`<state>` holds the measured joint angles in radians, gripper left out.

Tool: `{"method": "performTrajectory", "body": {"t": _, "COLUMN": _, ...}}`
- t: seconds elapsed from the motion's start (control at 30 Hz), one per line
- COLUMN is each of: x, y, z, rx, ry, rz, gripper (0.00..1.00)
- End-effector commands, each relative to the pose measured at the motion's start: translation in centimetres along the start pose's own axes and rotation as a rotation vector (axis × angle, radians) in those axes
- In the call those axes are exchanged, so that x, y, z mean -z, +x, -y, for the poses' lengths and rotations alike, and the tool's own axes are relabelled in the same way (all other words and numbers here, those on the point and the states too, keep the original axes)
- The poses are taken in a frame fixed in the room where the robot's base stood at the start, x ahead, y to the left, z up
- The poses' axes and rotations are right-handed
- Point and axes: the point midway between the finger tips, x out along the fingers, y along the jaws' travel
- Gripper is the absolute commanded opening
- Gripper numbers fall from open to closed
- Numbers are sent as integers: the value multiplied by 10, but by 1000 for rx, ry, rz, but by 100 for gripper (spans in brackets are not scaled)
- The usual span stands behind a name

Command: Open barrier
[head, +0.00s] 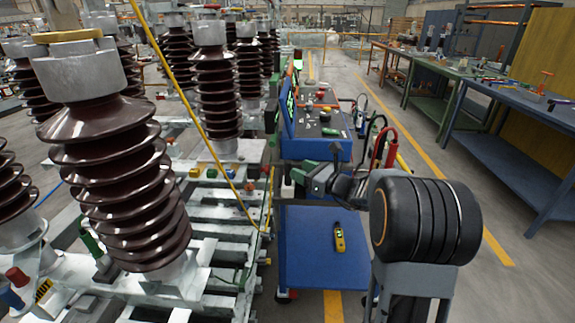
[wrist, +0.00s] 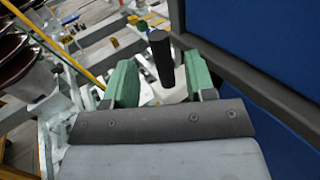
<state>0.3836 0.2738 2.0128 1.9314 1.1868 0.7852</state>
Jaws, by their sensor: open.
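My gripper (head: 318,178) is over the gap between the isolator frame and the blue cart in the head view. In the wrist view my gripper (wrist: 160,72) is open, its two green fingers apart. A black cylindrical handle (wrist: 160,48) stands upright between and just beyond the fingertips. Nothing is clamped, and I cannot tell whether the handle touches a finger. A thin yellow line (head: 184,82) runs down across the isolator frame. I cannot tell which part is the barrier; the handle's lower end is partly hidden by the gripper.
Brown ribbed insulators (head: 125,180) stand on the pale metal frame (head: 215,262) at left. The blue cart (head: 305,255) carries a yellow meter (head: 339,238) on its lower shelf. Workbenches (head: 500,120) line the right, with open floor before them.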

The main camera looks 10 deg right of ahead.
Motion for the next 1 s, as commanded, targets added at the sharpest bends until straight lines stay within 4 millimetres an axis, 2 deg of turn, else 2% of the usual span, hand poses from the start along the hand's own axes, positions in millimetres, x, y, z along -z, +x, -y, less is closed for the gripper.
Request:
{"method": "performTrajectory", "body": {"t": 0.03, "x": 0, "y": 10, "z": -1, "rx": -4, "ry": 0, "rz": 0, "gripper": 50}}
{"method": "performTrajectory", "body": {"t": 0.2, "x": 0, "y": 34, "z": -1, "rx": -2, "ry": -1, "rz": -1, "gripper": 50}}
{"method": "performTrajectory", "body": {"t": 0.4, "x": 0, "y": 51, "z": 0, "rx": -1, "ry": -1, "rz": -1, "gripper": 50}}
{"method": "performTrajectory", "body": {"t": 0.83, "x": 0, "y": 56, "z": 0, "rx": 0, "ry": -2, "rz": -1, "gripper": 49}}
{"method": "performTrajectory", "body": {"t": 1.0, "x": 0, "y": 56, "z": 0, "rx": 0, "ry": -1, "rz": -1, "gripper": 33}}
